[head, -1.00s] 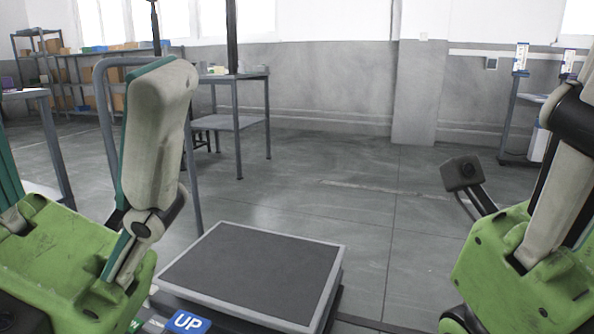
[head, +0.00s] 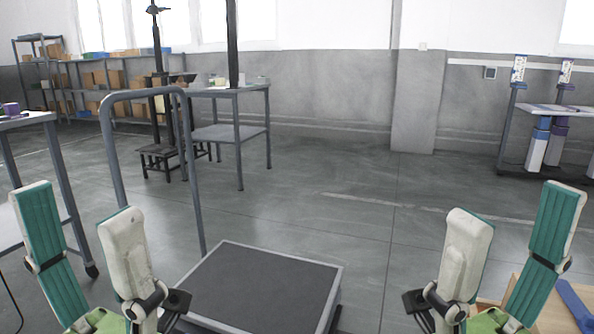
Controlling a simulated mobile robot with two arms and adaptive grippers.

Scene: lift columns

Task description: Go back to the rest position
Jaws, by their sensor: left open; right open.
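My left gripper (head: 77,203) is at the lower left, pointing upward, with its teal and white fingers spread apart and nothing between them. My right gripper (head: 517,203) is at the lower right in a mirrored pose, also open and empty. Both green gripper bodies are cut off by the bottom edge. A low platform (head: 258,290) with a dark top and pale rim lies on the floor between the grippers.
A grey tubular rail (head: 115,170) stands behind my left gripper. A table (head: 30,118) is at the far left, a workbench (head: 235,135) behind the rail. A cart (head: 510,140) with column parts is at the right. A wooden surface (head: 545,310) lies by my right gripper. The middle floor is clear.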

